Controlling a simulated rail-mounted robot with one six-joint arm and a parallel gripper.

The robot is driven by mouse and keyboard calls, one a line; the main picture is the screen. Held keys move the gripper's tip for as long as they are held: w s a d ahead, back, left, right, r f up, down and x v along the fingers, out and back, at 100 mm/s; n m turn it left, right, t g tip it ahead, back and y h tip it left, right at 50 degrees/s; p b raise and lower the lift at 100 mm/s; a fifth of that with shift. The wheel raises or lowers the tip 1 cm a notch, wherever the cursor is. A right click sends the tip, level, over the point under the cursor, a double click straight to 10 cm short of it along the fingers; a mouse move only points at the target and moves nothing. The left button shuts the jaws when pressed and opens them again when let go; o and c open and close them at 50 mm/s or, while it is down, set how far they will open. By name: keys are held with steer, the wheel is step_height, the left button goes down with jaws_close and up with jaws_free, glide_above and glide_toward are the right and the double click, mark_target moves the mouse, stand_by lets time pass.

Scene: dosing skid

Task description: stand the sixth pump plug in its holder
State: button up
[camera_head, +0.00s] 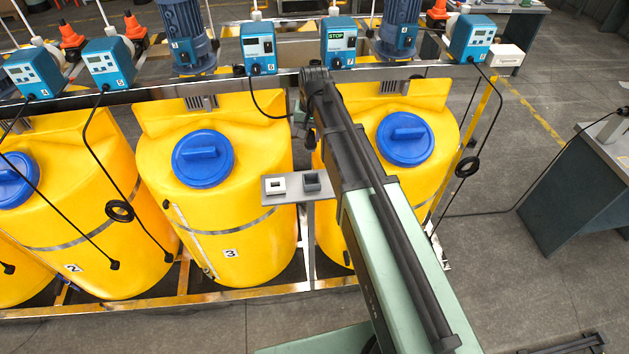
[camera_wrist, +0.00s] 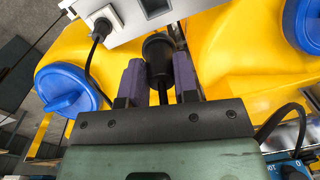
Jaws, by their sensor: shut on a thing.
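My gripper (camera_wrist: 157,82) is shut on a black plug (camera_wrist: 157,50), which sits between its two dark purple fingers in the wrist view. A black cable runs from the plug back between the fingers. In the head view my gripper is mostly hidden by my arm, close to the pump box marked 6 (camera_head: 258,48), whose cable hangs toward it. A dark grey open-topped holder (camera_head: 312,180) stands on a small grey shelf (camera_head: 290,198), beside a white block with an opening (camera_head: 275,185). In the wrist view, the shelf (camera_wrist: 125,28) shows beyond the plug, apart from it.
Yellow tanks with blue lids (camera_head: 203,158) stand in a row in a metal frame. Other pump boxes (camera_head: 108,63) line the rail above, with cables and black plugs (camera_head: 113,264) hanging. A second black plug (camera_wrist: 102,27) shows near the shelf in the wrist view.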

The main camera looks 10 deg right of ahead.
step_height(320, 180, down, 17)
steer(key=b, duration=1.4)
steer(key=shift+d+r, duration=0.1)
steer(key=shift+r, duration=0.1)
steer(key=shift+r+p, duration=0.3)
steer(key=shift+f, duration=0.2)
steer(key=o, duration=1)
steer(key=shift+r, duration=0.1)
steer(key=r+p, duration=1.2)
steer(key=shift+s+d+r, duration=0.1)
steer(key=shift+d+r, duration=0.15)
steer(key=shift+d, duration=0.05)
steer(key=s+n, duration=0.1)
steer(key=s, duration=0.6)
steer(key=s+n, duration=0.1)
steer(key=s, duration=0.6)
steer(key=s+n, duration=0.1)
steer(key=s, duration=0.7)
steer(key=shift+a+f+h, duration=0.15)
steer(key=shift+a+h, duration=0.15)
steer(key=shift+a, duration=0.05)
